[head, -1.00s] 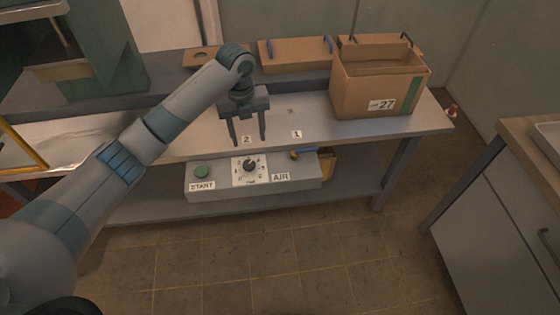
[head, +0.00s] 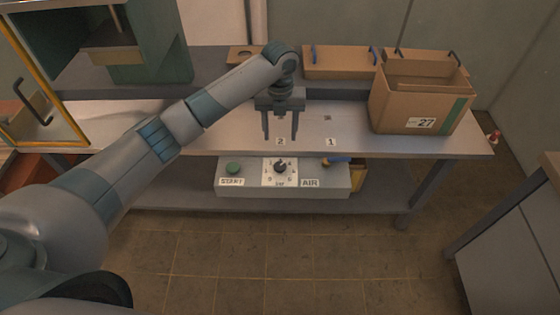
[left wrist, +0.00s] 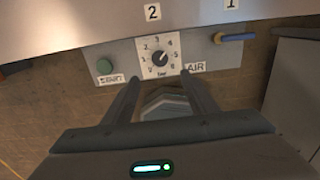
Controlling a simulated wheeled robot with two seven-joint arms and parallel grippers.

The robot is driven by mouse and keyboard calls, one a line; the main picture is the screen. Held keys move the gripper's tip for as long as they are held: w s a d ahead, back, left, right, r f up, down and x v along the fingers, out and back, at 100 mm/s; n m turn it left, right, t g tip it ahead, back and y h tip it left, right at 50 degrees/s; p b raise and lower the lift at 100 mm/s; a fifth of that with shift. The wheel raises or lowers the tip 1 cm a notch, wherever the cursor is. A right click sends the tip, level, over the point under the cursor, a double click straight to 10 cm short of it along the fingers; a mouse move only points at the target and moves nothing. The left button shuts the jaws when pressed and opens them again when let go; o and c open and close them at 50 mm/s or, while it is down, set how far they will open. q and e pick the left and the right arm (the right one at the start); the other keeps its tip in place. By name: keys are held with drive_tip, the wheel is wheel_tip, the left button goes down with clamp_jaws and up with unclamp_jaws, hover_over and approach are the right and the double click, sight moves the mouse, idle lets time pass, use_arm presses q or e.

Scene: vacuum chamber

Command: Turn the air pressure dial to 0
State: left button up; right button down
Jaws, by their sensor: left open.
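The air pressure dial is a black knob (head: 280,168) on a white numbered plate (head: 268,181), set in a grey control panel (head: 240,190) under the bench edge. In the left wrist view the knob (left wrist: 159,58) sits just ahead of and between the fingers, apart from them. Its exact setting is too small to read surely. My left gripper (head: 280,140) is open and empty, fingers pointing down, above the dial in the head view. It also shows in the left wrist view (left wrist: 158,85). My right gripper is not in view.
A green START button (head: 233,168) is left of the dial and an AIR label (head: 310,183) right of it. A blue-handled valve (head: 337,160) is farther right. A cardboard box marked 27 (head: 415,100) stands on the bench (head: 455,143). The floor in front is clear.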

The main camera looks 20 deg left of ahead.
sight(280, 166)
use_arm(q)
wheel_tip(280, 166, down, 13)
drive_tip(key=shift+r+p, duration=0.1)
drive_tip(key=shift+p, duration=1)
drive_tip(key=shift+f, duration=0.95)
drive_tip(key=shift+c, duration=0.6)
drive_tip(key=c, duration=0.9)
